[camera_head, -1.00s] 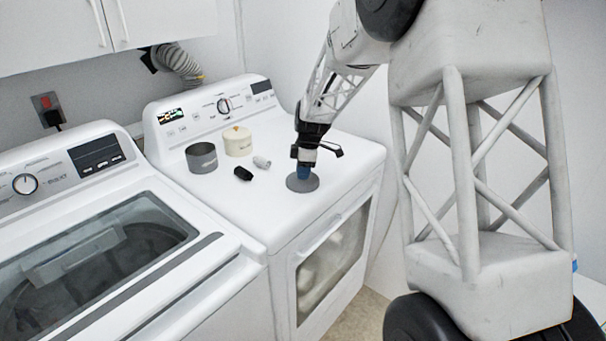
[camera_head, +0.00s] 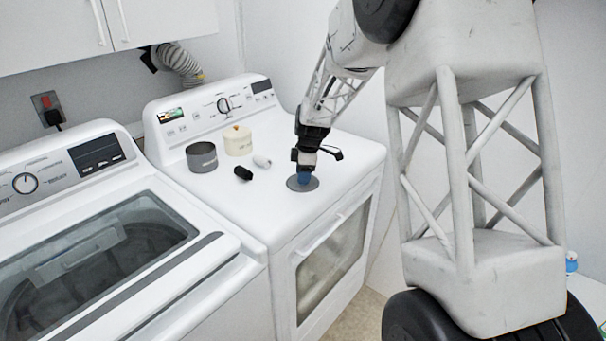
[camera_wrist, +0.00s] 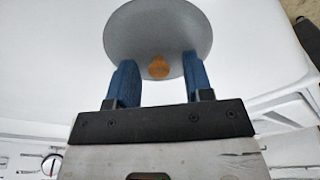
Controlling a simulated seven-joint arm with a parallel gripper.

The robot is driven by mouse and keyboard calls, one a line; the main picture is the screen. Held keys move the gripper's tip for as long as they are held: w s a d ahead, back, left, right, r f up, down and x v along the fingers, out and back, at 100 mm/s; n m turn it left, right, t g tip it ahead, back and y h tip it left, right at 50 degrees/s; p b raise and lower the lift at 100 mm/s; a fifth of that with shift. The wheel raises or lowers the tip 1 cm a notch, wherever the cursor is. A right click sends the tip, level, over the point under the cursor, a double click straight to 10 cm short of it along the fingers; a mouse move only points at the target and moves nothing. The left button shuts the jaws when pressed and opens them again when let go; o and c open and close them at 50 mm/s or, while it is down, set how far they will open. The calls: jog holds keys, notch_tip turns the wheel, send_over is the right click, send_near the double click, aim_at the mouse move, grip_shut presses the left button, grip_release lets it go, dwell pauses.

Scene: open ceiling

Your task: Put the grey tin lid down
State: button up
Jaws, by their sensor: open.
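The grey tin lid (camera_head: 303,184) is a flat round disc lying on the white top of the right-hand machine, near its front right edge. In the wrist view the lid (camera_wrist: 150,25) shows a small orange-brown knob (camera_wrist: 159,68) between my fingers. My gripper (camera_head: 304,176) is right over the lid, with blue fingers pointing down. In the wrist view the fingers of my gripper (camera_wrist: 157,75) are apart, one on each side of the knob, with gaps to it. The open grey tin (camera_head: 201,157) stands toward the back left on the same machine.
A cream lidded pot (camera_head: 237,140) stands beside the grey tin. A black small item (camera_head: 243,173) and a pale small item (camera_head: 262,161) lie between the pots and my gripper. The front-loading machine's edge is close to the lid.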

jog(key=shift+r, duration=0.1)
notch_tip(320, 180, up, 12)
jog(key=d, duration=0.1)
jog(key=shift+d, duration=0.4)
dwell(0.9)
jog(key=s+d+r+m, duration=0.2)
jog(key=s+r+m, duration=0.1)
jog(key=s, duration=0.5)
jog(key=s+d+r+m+t, duration=0.1)
jog(key=s+r+m, duration=0.15)
jog(key=s, duration=0.55)
jog(key=s+d+r+m, duration=0.2)
jog(key=s+r+m, duration=0.1)
jog(key=s, duration=0.6)
jog(key=s+d+f+m, duration=0.1)
jog(key=s+m, duration=0.4)
jog(key=s, duration=0.7)
jog(key=s+d+f+m+t+h, duration=0.1)
jog(key=s+f+m, duration=0.3)
jog(key=s, duration=0.9)
jog(key=shift+s+d+m+t+h, duration=0.25)
jog(key=shift+d+m+t+h, duration=0.1)
jog(key=shift+d, duration=0.35)
